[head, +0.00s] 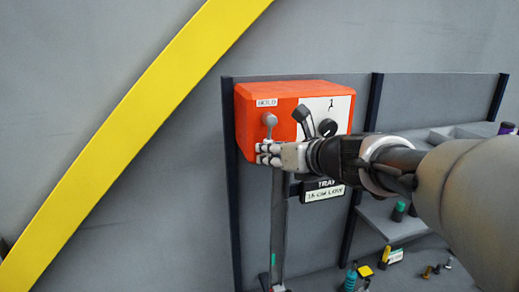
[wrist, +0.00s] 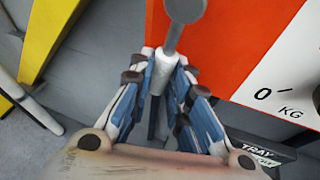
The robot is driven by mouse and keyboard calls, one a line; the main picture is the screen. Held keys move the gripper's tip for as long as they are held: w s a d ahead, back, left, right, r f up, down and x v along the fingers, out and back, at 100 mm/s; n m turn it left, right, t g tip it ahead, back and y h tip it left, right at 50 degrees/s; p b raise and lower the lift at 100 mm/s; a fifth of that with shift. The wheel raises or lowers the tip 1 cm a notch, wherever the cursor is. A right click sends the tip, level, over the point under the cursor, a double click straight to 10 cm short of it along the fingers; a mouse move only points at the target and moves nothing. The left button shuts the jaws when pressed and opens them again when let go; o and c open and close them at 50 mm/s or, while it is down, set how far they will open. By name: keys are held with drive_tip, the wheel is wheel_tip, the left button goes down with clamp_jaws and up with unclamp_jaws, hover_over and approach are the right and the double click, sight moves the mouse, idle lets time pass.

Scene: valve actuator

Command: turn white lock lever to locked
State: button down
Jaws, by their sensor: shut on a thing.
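My gripper (head: 264,150) is shut on the shaft below the knob. The fingers also show in the wrist view (wrist: 158,75), one on each side of the shaft. I cannot read a locked mark.
A black lever (head: 304,121) and a black dial (head: 327,127) sit to the right on the box, by a white panel (head: 342,106). A tray sign (head: 321,190) hangs below. Shelves (head: 395,217) with small items stand at lower right. A yellow beam (head: 130,140) crosses at left.

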drive_tip(key=shift+w+d+n, duration=0.1)
drive_tip(key=shift+d+n, duration=0.2)
drive_tip(key=shift+n, duration=0.1)
drive_tip(key=shift+h, duration=0.3)
drive_tip(key=c, duration=1.8)
unclamp_jaws()
drive_tip(key=v, duration=1.2)
drive_tip(key=shift+d, duration=0.1)
